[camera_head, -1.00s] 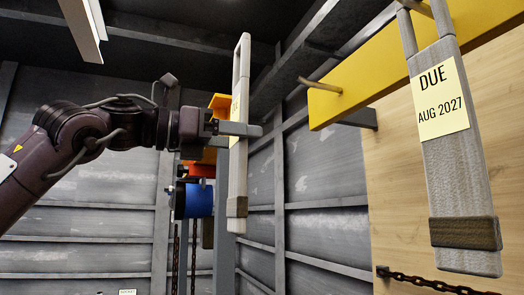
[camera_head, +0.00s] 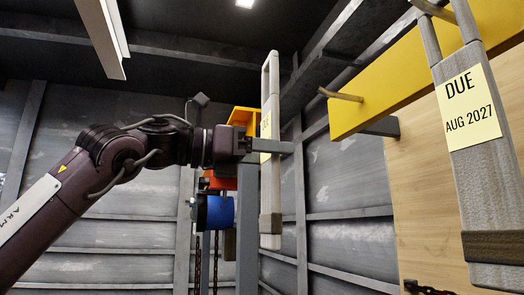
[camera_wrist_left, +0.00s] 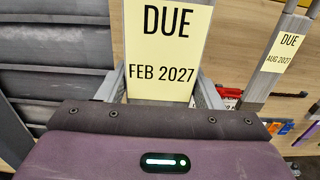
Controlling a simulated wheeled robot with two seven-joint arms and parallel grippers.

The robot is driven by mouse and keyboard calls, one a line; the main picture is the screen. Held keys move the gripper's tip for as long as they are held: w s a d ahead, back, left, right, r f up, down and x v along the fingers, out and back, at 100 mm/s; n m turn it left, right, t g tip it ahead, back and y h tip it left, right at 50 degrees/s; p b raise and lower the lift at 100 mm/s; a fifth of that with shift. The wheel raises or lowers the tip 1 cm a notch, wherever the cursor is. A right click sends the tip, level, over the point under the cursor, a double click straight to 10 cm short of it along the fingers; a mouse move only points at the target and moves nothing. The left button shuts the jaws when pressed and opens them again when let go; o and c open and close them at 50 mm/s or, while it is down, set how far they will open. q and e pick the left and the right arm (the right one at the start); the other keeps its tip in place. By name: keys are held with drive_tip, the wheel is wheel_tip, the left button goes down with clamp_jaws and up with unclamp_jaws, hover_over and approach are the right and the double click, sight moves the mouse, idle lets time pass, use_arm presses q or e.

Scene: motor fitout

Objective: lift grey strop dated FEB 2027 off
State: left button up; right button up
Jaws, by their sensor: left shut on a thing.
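The grey strop dated FEB 2027 (camera_head: 270,195) hangs upright in the head view, clear of the pegs, with its loop at the top. Its label (camera_wrist_left: 165,45) reads DUE FEB 2027 in the left wrist view. My left gripper (camera_head: 272,146) is shut on this strop at about mid-height, by the label. A second grey strop (camera_head: 480,190), labelled DUE AUG 2027, hangs on the yellow rail at the right; it also shows in the left wrist view (camera_wrist_left: 275,75). My right gripper is not in view.
The yellow rail (camera_head: 400,85) has a bare wooden peg (camera_head: 340,95) to the left of the AUG strop. An orange and blue hoist (camera_head: 215,212) with chains hangs behind the held strop. A wooden board (camera_head: 425,220) stands under the rail.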

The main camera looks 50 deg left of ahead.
use_arm(q)
drive_tip(key=f+p+x, duration=0.2)
drive_tip(key=p+x, duration=0.3)
drive_tip(key=x, duration=1)
drive_tip(key=shift+p, duration=0.35)
idle(1.4)
drive_tip(key=shift+s+r, duration=0.15)
drive_tip(key=shift+s+a+r, duration=0.2)
drive_tip(key=shift+s+r, duration=0.1)
drive_tip(key=shift+s, duration=0.2)
idle(0.4)
drive_tip(key=shift+b+v, duration=0.9)
drive_tip(key=shift+v, duration=1.2)
